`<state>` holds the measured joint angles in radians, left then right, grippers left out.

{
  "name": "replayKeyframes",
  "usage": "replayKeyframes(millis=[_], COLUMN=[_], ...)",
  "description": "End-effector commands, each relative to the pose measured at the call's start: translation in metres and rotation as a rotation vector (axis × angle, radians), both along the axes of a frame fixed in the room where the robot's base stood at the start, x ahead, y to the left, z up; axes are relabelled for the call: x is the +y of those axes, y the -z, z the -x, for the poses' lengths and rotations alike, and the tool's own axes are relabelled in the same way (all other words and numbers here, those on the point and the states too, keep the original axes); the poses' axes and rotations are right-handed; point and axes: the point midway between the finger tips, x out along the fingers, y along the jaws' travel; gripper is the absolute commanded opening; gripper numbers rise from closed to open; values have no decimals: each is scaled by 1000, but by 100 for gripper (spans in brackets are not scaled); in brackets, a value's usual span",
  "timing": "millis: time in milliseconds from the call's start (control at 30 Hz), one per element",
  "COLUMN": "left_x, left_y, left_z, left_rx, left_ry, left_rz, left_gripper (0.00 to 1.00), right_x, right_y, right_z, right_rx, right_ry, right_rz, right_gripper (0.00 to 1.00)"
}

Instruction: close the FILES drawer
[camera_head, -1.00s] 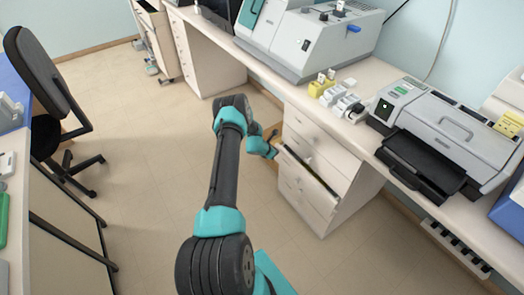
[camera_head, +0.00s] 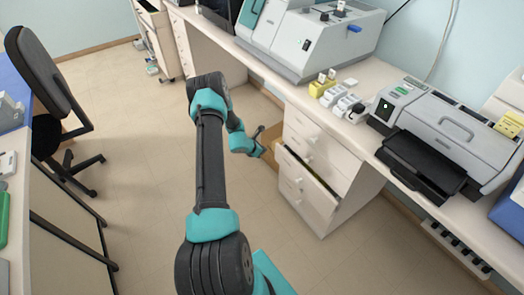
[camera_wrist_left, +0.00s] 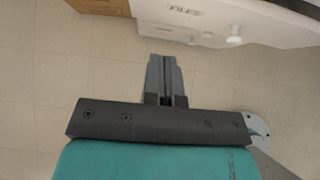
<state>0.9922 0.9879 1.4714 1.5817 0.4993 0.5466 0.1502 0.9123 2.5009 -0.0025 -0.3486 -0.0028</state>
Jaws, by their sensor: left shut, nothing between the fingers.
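The FILES drawer (camera_head: 306,192) stands partly open, low in the white cabinet under the bench. Its long opening shows along the top edge in the head view. In the left wrist view a white front (camera_wrist_left: 192,12) with a faint label and a round knob is at the top. My left gripper (camera_head: 261,144) is just left of the open drawer, near its far end. In the left wrist view its fingers (camera_wrist_left: 163,62) are shut and empty, pointing toward the drawer front with floor showing between. My right gripper is in neither view.
A chair (camera_head: 50,95) stands left. The floor between is clear.

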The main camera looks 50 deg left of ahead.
Motion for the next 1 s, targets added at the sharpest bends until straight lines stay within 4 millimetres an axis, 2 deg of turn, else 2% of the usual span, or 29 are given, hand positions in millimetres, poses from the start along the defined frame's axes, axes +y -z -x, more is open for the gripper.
replayKeyframes(millis=[133,233,500,600,1000], left_x=[-1,-9,-57,-69,-73], left_y=[1,5,25,29,29], left_z=[0,3,19,24,26], left_rx=[-2,-18,-173,-228,-263], left_ry=[1,9,24,11,1], left_rz=[2,14,48,34,14], left_gripper=[0,0,0,0,0], right_x=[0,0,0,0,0], right_y=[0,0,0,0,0], right_z=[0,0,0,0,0], right_rx=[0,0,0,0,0], right_ry=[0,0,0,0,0], right_rz=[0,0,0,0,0], right_gripper=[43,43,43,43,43])
